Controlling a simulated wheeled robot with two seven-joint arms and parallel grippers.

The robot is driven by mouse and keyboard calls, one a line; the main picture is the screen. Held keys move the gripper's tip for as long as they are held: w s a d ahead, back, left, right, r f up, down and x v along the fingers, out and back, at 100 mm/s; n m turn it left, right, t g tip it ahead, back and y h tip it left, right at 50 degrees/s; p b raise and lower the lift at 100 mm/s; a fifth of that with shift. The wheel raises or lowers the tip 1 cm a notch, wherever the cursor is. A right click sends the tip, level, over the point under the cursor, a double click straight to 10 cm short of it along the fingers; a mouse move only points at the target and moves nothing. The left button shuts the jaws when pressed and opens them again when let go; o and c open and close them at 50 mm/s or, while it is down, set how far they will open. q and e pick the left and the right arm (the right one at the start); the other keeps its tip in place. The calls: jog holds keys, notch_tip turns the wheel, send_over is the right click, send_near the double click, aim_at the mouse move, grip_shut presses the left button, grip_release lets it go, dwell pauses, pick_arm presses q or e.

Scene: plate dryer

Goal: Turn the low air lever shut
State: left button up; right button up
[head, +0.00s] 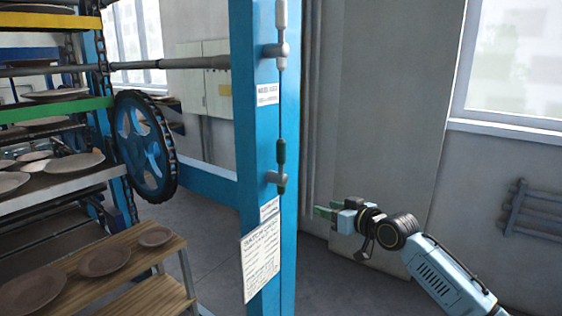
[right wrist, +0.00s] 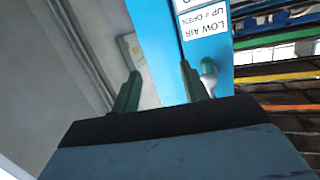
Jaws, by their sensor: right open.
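My right gripper (head: 325,212) is open and empty, to the right of the post and a little lower than the lever in the head view. In the right wrist view its two green fingers (right wrist: 160,70) stand apart with nothing between them. A green rounded end of the lever (right wrist: 207,66) shows just beyond the right finger, partly hidden by it. The label reading LOW AIR, UP = OPEN (right wrist: 207,30) appears upside down there. My left gripper is not in view.
A second, pale lever (head: 281,45) sits higher on the blue post (head: 256,130). A notice sheet (head: 261,256) hangs low on it. Plate racks, a blue wheel (head: 146,147) and a wooden step bench (head: 110,262) stand left. Floor right of the post is clear.

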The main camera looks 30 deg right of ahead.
aim_at(285, 147)
jog(key=s+a+r+n+t+y, duration=0.1)
jog(key=a+r+n+y, duration=0.15)
jog(key=r, duration=0.55)
jog(key=s+a+r+n+t+y, duration=0.1)
jog(key=a+r, duration=0.2)
jog(key=r, duration=0.5)
jog(key=shift+m, duration=0.25)
jog(key=p+x, duration=0.1)
jog(key=x, duration=0.3)
jog(key=p+x, duration=0.1)
jog(key=x, duration=0.3)
jog(key=p+x, duration=0.1)
jog(key=x, duration=0.4)
jog(key=shift+d+f+p, duration=0.2)
jog(key=shift+f+p, duration=0.15)
jog(key=shift+c, duration=0.4)
grip_shut()
